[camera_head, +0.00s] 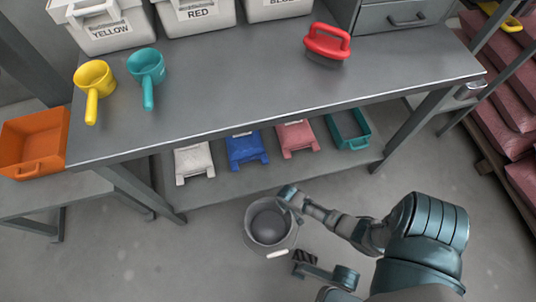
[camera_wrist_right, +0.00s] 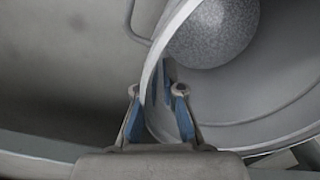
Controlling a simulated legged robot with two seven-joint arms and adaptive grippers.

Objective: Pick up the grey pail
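The grey pail (camera_head: 258,246) stands upright on the floor in front of the bench, its mouth facing up. Its wire handle with a white grip (camera_head: 277,254) lies at the near side. My right gripper (camera_head: 288,197) is at the pail's upper right rim. In the right wrist view the pail (camera_wrist_right: 270,105) fills the right side, and the right gripper (camera_wrist_right: 158,95) has one finger on each side of the rim. A gap shows between the fingers, so it looks open around the wall. Contact is unclear. My left gripper is not in view.
The bench (camera_head: 250,80) holds a yellow scoop (camera_head: 95,76), a teal scoop (camera_head: 147,68), a red-handled brush (camera_head: 327,42) and labelled bins. The lower shelf (camera_head: 225,187) behind the pail holds bags and a teal tray (camera_head: 349,130). Floor left of the pail is clear.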

